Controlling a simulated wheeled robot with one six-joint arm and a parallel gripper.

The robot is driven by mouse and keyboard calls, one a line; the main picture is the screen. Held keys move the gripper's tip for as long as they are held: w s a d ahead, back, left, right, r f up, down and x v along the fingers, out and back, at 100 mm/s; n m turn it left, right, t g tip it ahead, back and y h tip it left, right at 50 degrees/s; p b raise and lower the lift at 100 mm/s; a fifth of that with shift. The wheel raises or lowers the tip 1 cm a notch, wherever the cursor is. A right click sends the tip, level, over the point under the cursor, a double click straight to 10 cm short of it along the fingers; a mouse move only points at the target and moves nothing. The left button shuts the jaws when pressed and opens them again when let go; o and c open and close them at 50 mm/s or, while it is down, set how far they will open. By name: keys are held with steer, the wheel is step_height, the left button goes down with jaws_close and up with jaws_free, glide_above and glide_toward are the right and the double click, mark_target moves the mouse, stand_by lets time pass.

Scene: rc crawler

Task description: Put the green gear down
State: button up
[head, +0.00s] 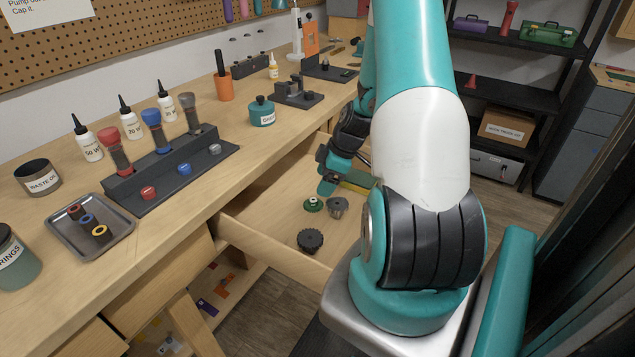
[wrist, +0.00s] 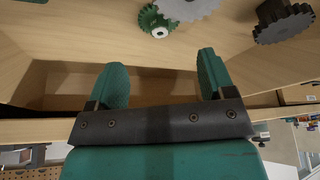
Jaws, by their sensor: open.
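The small green gear (head: 313,204) lies on the floor of the open drawer, beside a grey gear (head: 337,207). In the wrist view the green gear (wrist: 152,21) is at the top, just past the fingertips, with the larger grey gear (wrist: 188,7) next to it. My gripper (wrist: 161,62) is open, with nothing between its two teal fingers, and is apart from the green gear. In the head view my gripper is over the drawer behind the gears, partly hidden by my arm.
A black gear (head: 310,240) lies nearer the drawer's front corner; it also shows in the wrist view (wrist: 284,22). The drawer's wooden wall (head: 272,241) rises around the gears. The workbench (head: 165,222) beside it carries a metal tray (head: 75,243), bottles and a dark rack (head: 205,160).

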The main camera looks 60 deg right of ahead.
steer(key=p+v, duration=0.2)
steer(key=v, duration=0.3)
steer(key=w+a+r+g, duration=0.1)
steer(key=w+a+r, duration=0.1)
steer(key=a+r, duration=0.45)
steer(key=w+a+r+y, duration=0.1)
steer(key=w+a+r, duration=0.15)
steer(key=a, duration=0.65)
steer(key=w+a+r+g, duration=0.1)
steer(key=a+r, duration=0.4)
steer(key=a, duration=0.3)
steer(key=s+a+r, duration=0.4)
steer(key=s+a, duration=0.3)
steer(key=a, duration=0.1)
steer(key=s+a+r+g, duration=0.1)
steer(key=s+a+r, duration=0.3)
steer(key=s+a, duration=0.4)
steer(key=shift+s+a+r+g+y, duration=0.3)
steer(key=shift+s+a+r+y, duration=0.1)
steer(key=shift+a, duration=0.25)
steer(key=shift+w, duration=0.1)
